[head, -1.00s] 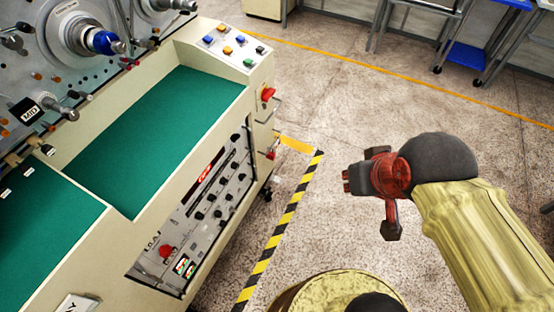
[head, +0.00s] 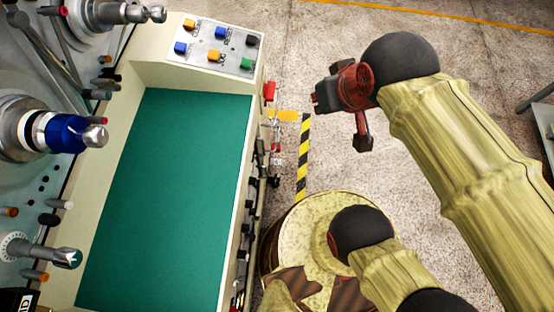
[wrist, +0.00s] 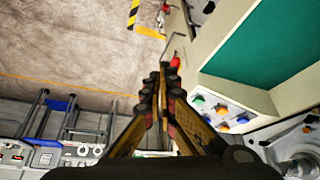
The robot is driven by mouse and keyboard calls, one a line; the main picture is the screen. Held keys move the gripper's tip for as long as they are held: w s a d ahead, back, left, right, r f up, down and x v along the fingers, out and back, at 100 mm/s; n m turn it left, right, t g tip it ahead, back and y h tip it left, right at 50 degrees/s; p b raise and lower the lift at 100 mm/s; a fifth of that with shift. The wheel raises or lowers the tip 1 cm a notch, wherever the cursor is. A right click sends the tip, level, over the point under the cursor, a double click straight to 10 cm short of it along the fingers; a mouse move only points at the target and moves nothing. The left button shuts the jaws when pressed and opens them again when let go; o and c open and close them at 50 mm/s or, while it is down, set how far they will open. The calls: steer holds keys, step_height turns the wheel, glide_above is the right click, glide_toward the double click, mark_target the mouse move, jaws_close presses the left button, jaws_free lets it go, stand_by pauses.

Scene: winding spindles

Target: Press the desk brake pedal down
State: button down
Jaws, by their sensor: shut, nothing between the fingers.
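The desk (head: 136,75) is a cream winding machine with a green top, on the left of the head view. I cannot clearly pick out its brake pedal. Small red and metal fittings (head: 276,150) sit low along its right side, too small to tell apart. My gripper (head: 317,97) is to the right of the desk, above the floor and apart from the desk. In the wrist view my gripper (wrist: 163,78) has its fingers together and empty, with a red knob (wrist: 175,62) on the desk's side just beyond the tips.
A button panel (head: 217,44) is on the desk's far corner, with a red switch (head: 270,91) at its side. Spindles (head: 65,133) stand at the left. Yellow-black floor tape (head: 303,160) runs beside the desk. Open floor (head: 480,90) lies to the right.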

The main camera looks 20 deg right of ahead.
steer(key=w+d+f+n+g+b, duration=0.1)
steer(key=w+d+f+g, duration=0.1)
steer(key=w+f, duration=0.85)
steer(key=w+d+f+g, duration=0.3)
steer(key=w+f, duration=0.4)
steer(key=f, duration=0.7)
step_height(320, 180, down, 27)
steer(key=d+n+g+b, duration=0.1)
steer(key=d+n+g, duration=0.1)
steer(key=w+f+n+t, duration=0.1)
steer(key=w+f+n, duration=0.15)
steer(key=f, duration=0.45)
steer(key=w+a+f+n+t, duration=0.1)
steer(key=w+f+t, duration=0.1)
steer(key=w+f, duration=0.35)
steer(key=w+f+n+t, duration=0.1)
steer(key=w+f, duration=0.1)
steer(key=f, duration=0.7)
steer(key=a+f+n+t+y, duration=0.1)
steer(key=a+f+n+t, duration=0.1)
steer(key=f, duration=0.5)
steer(key=a+f+n+t+y, duration=0.2)
steer(key=a+f+n+t, duration=0.1)
steer(key=f, duration=0.4)
steer(key=shift+s+a+t+b, duration=0.4)
steer(key=shift+a+t, duration=0.1)
steer(key=shift+a, duration=0.35)
steer(key=shift+f, duration=0.15)
